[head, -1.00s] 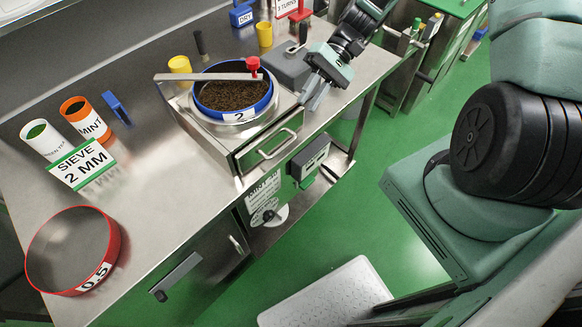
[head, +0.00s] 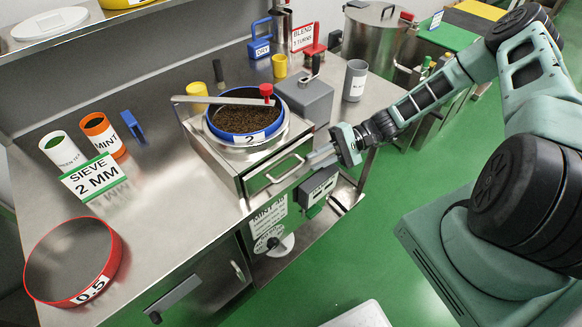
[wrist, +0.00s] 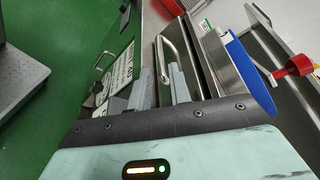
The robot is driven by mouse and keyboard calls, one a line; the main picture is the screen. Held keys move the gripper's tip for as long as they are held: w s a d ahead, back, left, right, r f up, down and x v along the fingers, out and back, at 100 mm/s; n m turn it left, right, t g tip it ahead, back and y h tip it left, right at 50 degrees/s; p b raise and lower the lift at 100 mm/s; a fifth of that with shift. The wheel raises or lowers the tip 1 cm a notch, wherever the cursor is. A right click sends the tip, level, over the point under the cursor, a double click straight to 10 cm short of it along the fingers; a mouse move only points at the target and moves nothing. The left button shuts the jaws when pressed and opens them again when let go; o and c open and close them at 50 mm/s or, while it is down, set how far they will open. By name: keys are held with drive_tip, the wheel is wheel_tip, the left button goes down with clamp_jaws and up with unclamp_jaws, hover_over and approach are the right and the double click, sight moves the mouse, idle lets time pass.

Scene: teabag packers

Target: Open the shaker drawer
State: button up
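The shaker is a steel box with a blue-rimmed sieve (head: 240,135) marked 2 and full of dark tea on top. Its drawer front (head: 254,186) looks flush with the box, and it carries a bar handle (head: 285,170). My gripper (head: 312,157) is at the right end of this handle. In the wrist view the two grey fingers (wrist: 161,84) stand apart with a gap between them. The curved handle (wrist: 172,52) runs at the fingertips, partly hidden by them. I cannot tell whether they touch it.
A red lever knob (head: 266,90) rises above the sieve. A grey box (head: 306,100) stands behind the shaker, beside my arm. A control panel (head: 317,187) is below the drawer on the right. A red 0.5 sieve (head: 72,262) lies at the left.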

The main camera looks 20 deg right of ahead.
sight(296, 170)
drive_tip(key=p+x, duration=0.2)
drive_tip(key=x, duration=0.6)
drive_tip(key=shift+a, duration=0.15)
clamp_jaws()
